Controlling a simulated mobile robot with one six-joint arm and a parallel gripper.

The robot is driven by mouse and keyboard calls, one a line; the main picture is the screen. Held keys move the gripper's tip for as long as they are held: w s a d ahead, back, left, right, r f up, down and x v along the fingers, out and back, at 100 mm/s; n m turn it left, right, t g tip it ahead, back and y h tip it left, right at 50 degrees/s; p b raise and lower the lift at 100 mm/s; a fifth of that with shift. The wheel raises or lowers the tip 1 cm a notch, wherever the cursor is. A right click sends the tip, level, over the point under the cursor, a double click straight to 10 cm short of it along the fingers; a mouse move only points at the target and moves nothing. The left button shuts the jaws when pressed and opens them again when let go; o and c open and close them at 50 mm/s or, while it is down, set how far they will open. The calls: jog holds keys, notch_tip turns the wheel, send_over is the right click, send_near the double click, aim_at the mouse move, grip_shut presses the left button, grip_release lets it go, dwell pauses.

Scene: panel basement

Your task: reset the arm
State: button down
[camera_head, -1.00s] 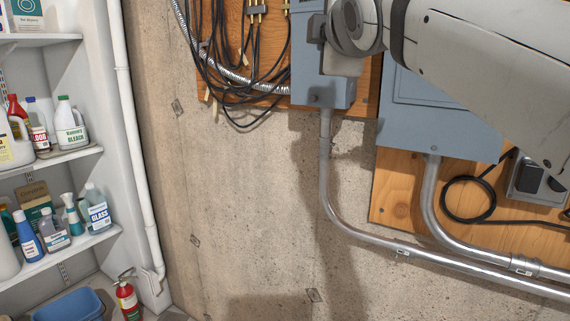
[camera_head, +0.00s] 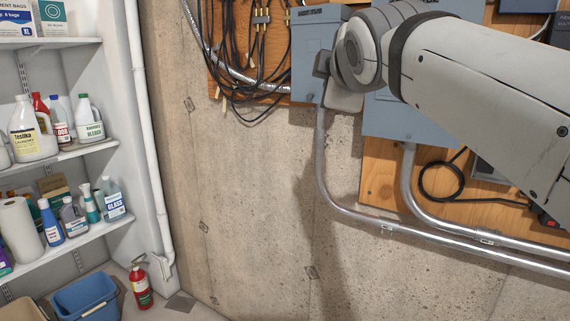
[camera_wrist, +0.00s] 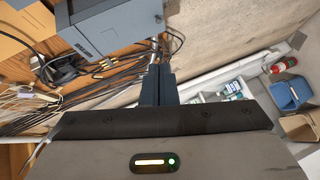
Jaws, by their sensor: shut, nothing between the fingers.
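My gripper (camera_wrist: 158,84) shows in the wrist view with its two dark fingers together and nothing between them. It points toward the wall with the cables and away from any object it could touch, as far as I can tell. In the head view my grey arm reaches in from the right, in front of the electrical panels. The gripper's fingers are hidden there behind the arm's wrist joint.
A blue-grey electrical box (camera_head: 316,55) and a larger panel (camera_head: 400,122) hang on plywood, with metal conduits (camera_head: 322,165) below. Black cables (camera_head: 240,60) hang to their left. Shelves (camera_head: 75,155) of bottles, a fire extinguisher (camera_head: 141,287) and a blue bin (camera_head: 85,298) stand at left.

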jog(key=s+d+f+m+g+h+p, duration=0.1)
jog(key=s+d+f+m+g+p, duration=0.15)
jog(key=f, duration=0.35)
jog(key=s+d+f+m+g+p, duration=0.1)
jog(key=s+f+m+g+p, duration=0.1)
jog(key=f+m, duration=0.3)
jog(key=s+d+f+m+g+h+p, duration=0.1)
jog(key=s+d+f+m+g+p, duration=0.15)
jog(key=f, duration=0.55)
jog(key=s+d+f+m+g+p, duration=0.1)
jog(key=s+f+m+g+p, duration=0.2)
jog(key=s+f, duration=0.9)
jog(key=m+g, duration=0.2)
jog(key=m, duration=0.1)
jog(key=shift+d+m+g+p, duration=0.15)
jog(key=shift+m+g+p, duration=0.15)
jog(key=shift+g+p, duration=0.1)
jog(key=shift+d, duration=0.1)
